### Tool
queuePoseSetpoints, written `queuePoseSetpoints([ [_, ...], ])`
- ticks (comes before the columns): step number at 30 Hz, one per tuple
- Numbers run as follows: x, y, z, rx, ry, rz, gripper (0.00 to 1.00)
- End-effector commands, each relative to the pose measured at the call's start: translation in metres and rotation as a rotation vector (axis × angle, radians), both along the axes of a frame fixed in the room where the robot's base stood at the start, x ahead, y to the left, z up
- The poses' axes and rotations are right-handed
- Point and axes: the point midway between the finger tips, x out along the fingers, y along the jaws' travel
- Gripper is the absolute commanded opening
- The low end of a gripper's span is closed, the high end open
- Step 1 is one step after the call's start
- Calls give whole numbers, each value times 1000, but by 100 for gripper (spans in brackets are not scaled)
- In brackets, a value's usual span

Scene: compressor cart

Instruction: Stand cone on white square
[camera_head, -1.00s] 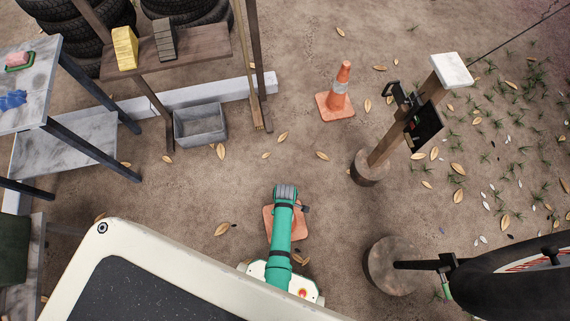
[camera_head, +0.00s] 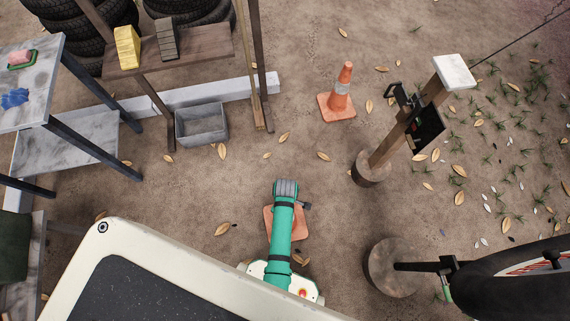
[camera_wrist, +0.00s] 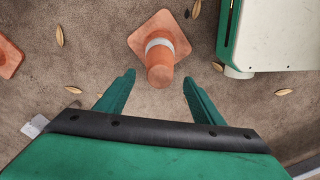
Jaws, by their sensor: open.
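An orange cone with a pale band (camera_wrist: 160,50) stands upright on its square base in the wrist view. My open, empty gripper (camera_wrist: 158,86) has one finger on each side of the cone's tip, seen from above. I cannot tell whether the fingers are level with the tip. In the head view my green arm hides most of this cone, and only its orange base (camera_head: 302,222) shows. A second orange cone (camera_head: 340,92) stands farther off, and an orange base edge (camera_wrist: 8,58) shows at the wrist view's left. No white square marking on the ground is clearly visible.
A wooden post (camera_head: 398,138) with a white top plate (camera_head: 454,71) stands at the right. A round stump (camera_head: 388,268) is nearer. A grey bin (camera_head: 202,124) and shelf (camera_head: 195,50) stand at the upper left. Open dirt lies between.

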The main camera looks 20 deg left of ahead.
Motion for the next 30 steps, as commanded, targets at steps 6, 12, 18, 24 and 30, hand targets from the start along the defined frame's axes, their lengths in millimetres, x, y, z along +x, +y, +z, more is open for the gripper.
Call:
queuePoseSetpoints([
  [6, 0, 0, 40, 1, -2, -1, 62],
  [12, 0, 1, 59, 0, -1, 4, 62],
  [18, -1, 1, 63, 1, -1, 3, 62],
  [24, -16, -8, 59, 37, -91, -105, 62],
  [30, -41, -27, 74, 142, -301, -353, 62],
])
